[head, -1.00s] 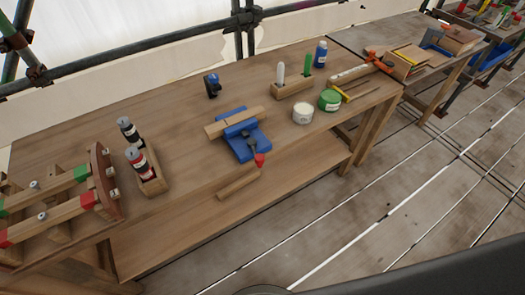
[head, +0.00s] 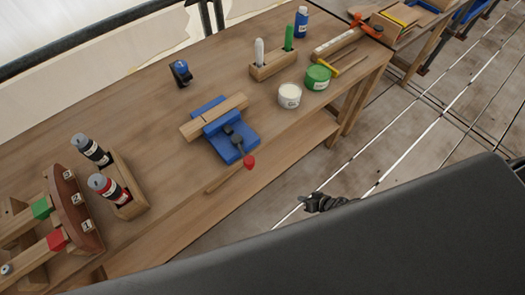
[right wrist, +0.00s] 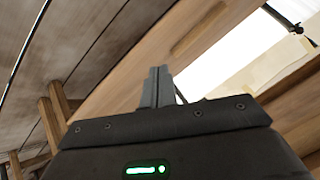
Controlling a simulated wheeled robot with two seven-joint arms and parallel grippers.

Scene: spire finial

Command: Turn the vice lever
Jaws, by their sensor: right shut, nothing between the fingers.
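The blue vice (head: 222,125) is on the workbench near its front edge, with a wooden bar (head: 214,118) lying across its top. The vice lever (head: 239,145) is a short dark arm angled toward the front edge, ending in a red knob (head: 249,161). My right gripper (head: 308,202) is low and to the right of the knob, clear of it, seen over the floor beyond the bench edge. In the right wrist view its fingers (right wrist: 156,84) are together and empty; the lever does not show there. My left gripper is not in view.
A bottle rack (head: 124,203) and a red-and-green-blocked wooden frame (head: 74,215) are left of the vice. Bench top behind the vice is mostly clear.

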